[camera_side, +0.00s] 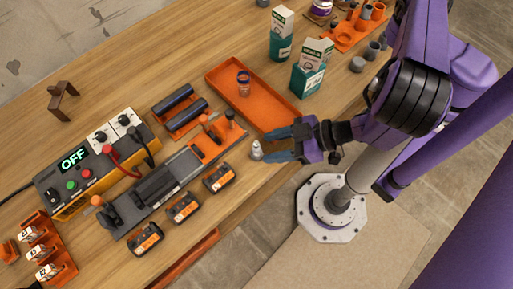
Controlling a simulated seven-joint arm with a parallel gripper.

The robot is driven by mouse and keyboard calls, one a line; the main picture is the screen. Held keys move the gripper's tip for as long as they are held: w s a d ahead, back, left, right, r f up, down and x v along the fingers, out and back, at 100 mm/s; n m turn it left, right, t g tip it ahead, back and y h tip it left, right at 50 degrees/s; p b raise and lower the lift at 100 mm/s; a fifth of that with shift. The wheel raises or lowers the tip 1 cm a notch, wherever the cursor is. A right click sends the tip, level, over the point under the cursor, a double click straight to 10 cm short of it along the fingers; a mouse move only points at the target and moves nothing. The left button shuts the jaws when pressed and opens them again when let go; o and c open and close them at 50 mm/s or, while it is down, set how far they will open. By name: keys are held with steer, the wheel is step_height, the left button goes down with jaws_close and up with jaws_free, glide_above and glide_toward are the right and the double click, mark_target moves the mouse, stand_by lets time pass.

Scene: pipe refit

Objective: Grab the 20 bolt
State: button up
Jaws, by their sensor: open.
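My gripper (267,144) is at the front edge of the wooden table, its two blue fingers spread open and pointing left. A small silver-grey piece (256,150) stands on the table right at the fingertips. It looks bolt-like, but I cannot read a number on it or tell for sure that it is the 20 bolt. I cannot tell whether the fingers touch it. Three black boxes with orange labels, at the right (219,178), middle (183,207) and left (146,238), lie along the front. Their print is too small to read.
An orange tray (222,84) with a small jar (243,83) lies behind my gripper. Green-white cartons (312,67) stand right of it. A grey clamp fixture (160,185) and a control box showing OFF (73,158) are left. Numbered orange holders (45,255) sit far left.

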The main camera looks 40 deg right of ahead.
mark_target(256, 148)
steer(key=shift+w+d+n+y, duration=0.2)
steer(key=shift+n+y, duration=0.3)
steer(key=shift+y, duration=0.4)
steer(key=shift+f+t, duration=0.1)
steer(key=shift+t, duration=0.2)
steer(key=shift+x, duration=2.4)
jaws_close()
